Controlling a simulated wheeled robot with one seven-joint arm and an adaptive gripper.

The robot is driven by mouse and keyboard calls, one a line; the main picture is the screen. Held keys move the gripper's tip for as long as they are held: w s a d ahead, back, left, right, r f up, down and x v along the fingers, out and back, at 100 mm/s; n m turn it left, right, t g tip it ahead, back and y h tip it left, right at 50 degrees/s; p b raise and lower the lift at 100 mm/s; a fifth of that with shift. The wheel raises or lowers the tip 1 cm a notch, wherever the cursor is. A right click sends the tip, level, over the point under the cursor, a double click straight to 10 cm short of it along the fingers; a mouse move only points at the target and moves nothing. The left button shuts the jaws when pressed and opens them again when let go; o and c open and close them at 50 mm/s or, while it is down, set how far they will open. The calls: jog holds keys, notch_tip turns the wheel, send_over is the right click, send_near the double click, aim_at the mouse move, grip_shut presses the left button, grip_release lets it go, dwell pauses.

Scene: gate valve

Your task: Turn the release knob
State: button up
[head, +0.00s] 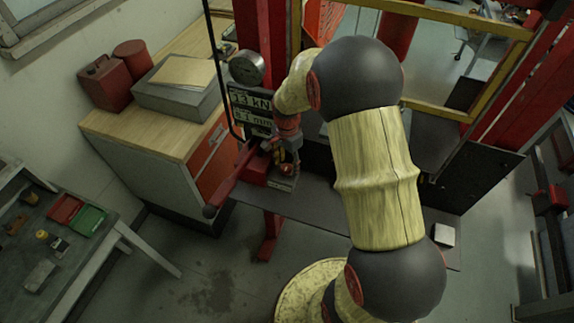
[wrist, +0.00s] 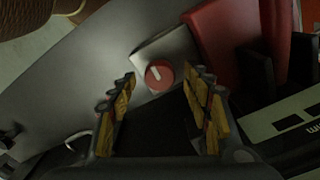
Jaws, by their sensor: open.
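The release knob (wrist: 158,75) is a small round red knob with a white pointer line. It sits on a pale metal block (wrist: 168,48) on a grey surface in the wrist view. My gripper (wrist: 163,84) is open, with its yellow-padded fingers to the left and right of the knob in the picture. The knob shows between the fingertips, and I cannot tell how far off it is in depth. In the head view my gripper (head: 284,152) points down over the red press part, and the knob is hard to make out there.
A red body (wrist: 228,40) stands close beside the right finger. A red lever (head: 228,182) sticks out to the left. A dial gauge (head: 246,68) and digital displays (head: 252,108) are behind my gripper. A wooden-topped cabinet (head: 150,130) stands left, and a workbench (head: 60,245) lower left.

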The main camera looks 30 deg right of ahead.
jog(key=shift+f, duration=0.5)
jog(key=c, duration=1.2)
jog(key=shift+o, duration=0.2)
